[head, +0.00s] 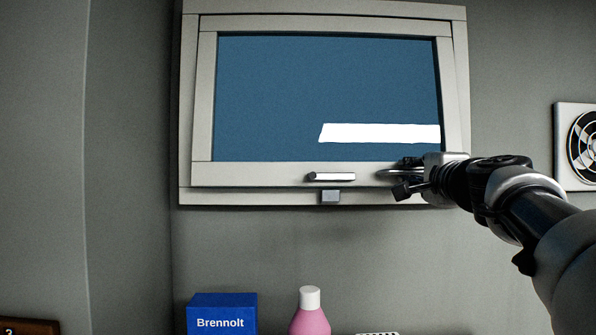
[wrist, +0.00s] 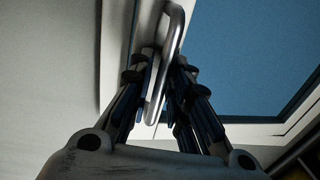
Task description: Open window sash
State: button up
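The window sash (head: 265,174) is a pale frame around a blue pane, set in a pale outer frame (head: 260,197) on the wall in the head view. Its lower edge seems to stand slightly out from the outer frame. A metal bar handle (wrist: 172,40) on the sash runs between my fingers in the wrist view. My gripper (head: 402,180) is at the sash's lower right, its fingers (wrist: 165,65) close in on both sides of the bar and seemingly shut on it. A small pale lever (head: 331,177) sits on the lower rail, above a grey block (head: 330,196).
A fan vent (head: 575,146) is on the wall to the right. The wall left of the window is bare.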

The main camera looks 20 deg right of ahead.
jog(key=shift+s, duration=0.1)
grip_shut()
dwell(0.6)
